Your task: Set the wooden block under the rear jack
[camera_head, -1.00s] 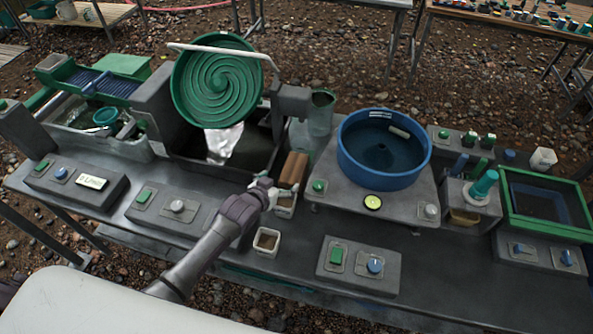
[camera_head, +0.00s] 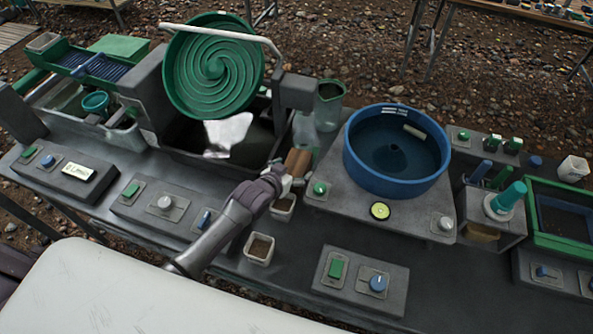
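A brown wooden block (camera_head: 298,161) stands on the grey bench between the green spiral wheel's trough and the blue bowl's platform. My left gripper (camera_head: 286,182) is at the near, lower end of the block and overlaps it in the picture. The fingers are small and partly hidden by the wrist, so I cannot tell whether they grip the block or only sit beside it. I cannot make out the rear jack. The platform (camera_head: 337,205) under the blue bowl hides what is beneath it. My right gripper is not in view.
A blue bowl (camera_head: 397,186) sits on the platform right of the block. A green spiral wheel (camera_head: 214,68) stands over a dark trough to the left. Small white cups (camera_head: 259,249) stand close to my gripper. A control box (camera_head: 360,285) is at the front edge.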

